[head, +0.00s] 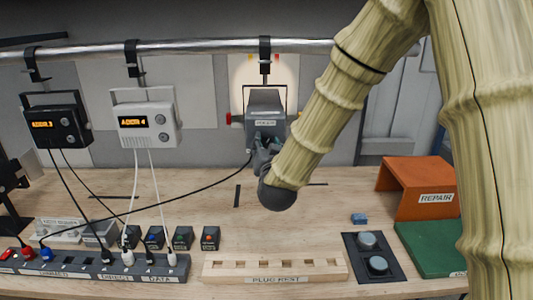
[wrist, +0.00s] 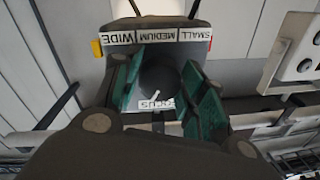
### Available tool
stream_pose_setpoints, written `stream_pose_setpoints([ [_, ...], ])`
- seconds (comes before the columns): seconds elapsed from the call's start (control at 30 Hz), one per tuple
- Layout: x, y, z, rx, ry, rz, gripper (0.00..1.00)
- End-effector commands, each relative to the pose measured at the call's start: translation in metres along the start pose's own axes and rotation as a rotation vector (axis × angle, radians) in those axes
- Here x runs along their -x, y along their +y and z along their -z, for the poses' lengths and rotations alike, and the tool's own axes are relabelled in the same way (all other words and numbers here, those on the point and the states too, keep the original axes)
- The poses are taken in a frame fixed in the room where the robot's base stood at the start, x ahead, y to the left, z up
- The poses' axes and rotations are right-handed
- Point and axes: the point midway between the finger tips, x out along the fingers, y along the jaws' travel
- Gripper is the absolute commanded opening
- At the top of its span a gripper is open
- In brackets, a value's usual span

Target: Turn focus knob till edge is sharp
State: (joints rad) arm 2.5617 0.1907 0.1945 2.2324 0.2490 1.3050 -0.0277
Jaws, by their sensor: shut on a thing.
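The grey lamp box (head: 266,103) hangs from the rail at the back and carries a small label on its front. A pale round light patch (head: 282,75) shows on the panel behind it; I cannot tell how sharp its edge is. My gripper (head: 267,143) is at the box's front. In the wrist view its green-padded fingers (wrist: 161,88) are shut on the knob, one on each side. In the head view the knob is hidden.
A size label (wrist: 155,37) reads WIDE, MEDIUM and SMALL. A dark device (head: 55,125) and a white device (head: 145,125) hang to the left, with cables to a socket strip (head: 100,268). A wooden plug rest (head: 275,268) and an orange repair box (head: 420,185) stand on the bench.

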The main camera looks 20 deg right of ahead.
Motion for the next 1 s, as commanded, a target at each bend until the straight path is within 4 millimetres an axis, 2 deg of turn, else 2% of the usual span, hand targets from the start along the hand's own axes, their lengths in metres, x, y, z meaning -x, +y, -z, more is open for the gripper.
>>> stream_pose_setpoints([
  [0.03, -0.0001, 0.0027, -0.0046, -0.024, 0.004, -0.001, 0.18],
  [0.4, 0.0000, 0.0016, -0.0019, -0.173, 0.016, 0.000, 0.18],
  [0.77, 0.0000, 0.0010, -0.0001, -0.185, 0.016, 0.000, 0.18],
  [0.8, 0.0000, 0.0011, 0.0000, -0.185, 0.016, 0.000, 0.43],
  [0.9, 0.0000, 0.0010, -0.0001, -0.185, 0.016, 0.000, 0.61],
  [1.0, 0.0000, 0.0008, -0.0001, -0.185, 0.016, 0.001, 0.63],
])
